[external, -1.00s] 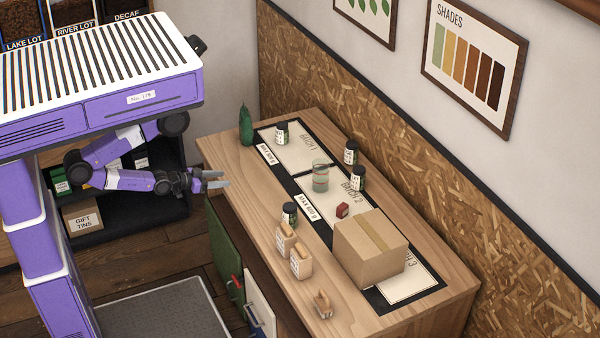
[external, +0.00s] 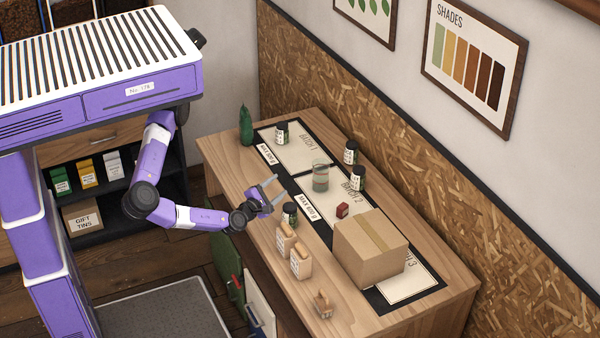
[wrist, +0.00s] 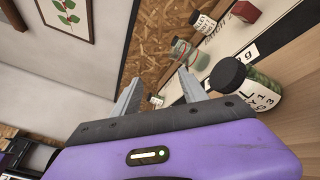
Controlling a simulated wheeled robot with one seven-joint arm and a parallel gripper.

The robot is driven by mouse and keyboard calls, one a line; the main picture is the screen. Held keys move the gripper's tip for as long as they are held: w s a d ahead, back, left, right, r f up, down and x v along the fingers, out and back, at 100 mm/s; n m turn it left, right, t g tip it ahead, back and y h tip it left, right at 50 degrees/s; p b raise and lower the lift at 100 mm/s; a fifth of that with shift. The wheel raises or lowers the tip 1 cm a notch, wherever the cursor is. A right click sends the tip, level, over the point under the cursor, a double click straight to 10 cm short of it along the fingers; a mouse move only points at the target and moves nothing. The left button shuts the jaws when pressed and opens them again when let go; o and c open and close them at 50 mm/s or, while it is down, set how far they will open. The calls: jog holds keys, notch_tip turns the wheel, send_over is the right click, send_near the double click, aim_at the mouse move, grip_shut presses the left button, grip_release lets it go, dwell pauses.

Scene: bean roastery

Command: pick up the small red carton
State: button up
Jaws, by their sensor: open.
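The small red carton (external: 342,210) stands on the Batch 2 panel of the dark mat, just left of the cardboard box. It also shows near the top of the wrist view (wrist: 246,11). My gripper (external: 273,188) is open and empty above the front-left part of the table, left of the carton and apart from it. In the wrist view my two fingers (wrist: 158,92) point up and the carton is beyond them to the upper right.
A dark-lidded jar (external: 290,213) stands close to my gripper; it is large in the wrist view (wrist: 231,76). A glass (external: 320,177), more jars (external: 357,179), tan bags (external: 300,262) and a large cardboard box (external: 371,250) surround the carton. A green bottle (external: 246,126) stands at the far left.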

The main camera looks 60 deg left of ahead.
aim_at(341, 207)
jog(key=w+d+f+n+g+h+p, duration=0.1)
jog(key=w+d+n+g+h+p, duration=0.1)
jog(key=w+d+n, duration=0.5)
jog(key=w+d+f+n+g+h+p, duration=0.1)
jog(key=w+d+f+n+p, duration=0.15)
jog(key=w, duration=0.85)
jog(key=shift+h, duration=0.3)
jog(key=f, duration=0.2)
jog(key=f+p, duration=0.1)
jog(key=f, duration=0.2)
jog(key=shift+w+d+f, duration=0.1)
jog(key=shift+d+f, duration=0.1)
jog(key=shift+f, duration=0.1)
jog(key=shift+m, duration=0.25)
jog(key=shift+f+p+x, duration=0.15)
jog(key=shift+p+x, duration=0.15)
jog(key=shift+x, duration=1)
jog(key=shift+f+p+x, duration=0.15)
jog(key=shift+p+x, duration=0.15)
jog(key=shift+x, duration=1)
jog(key=shift+c, duration=0.4)
grip_shut()
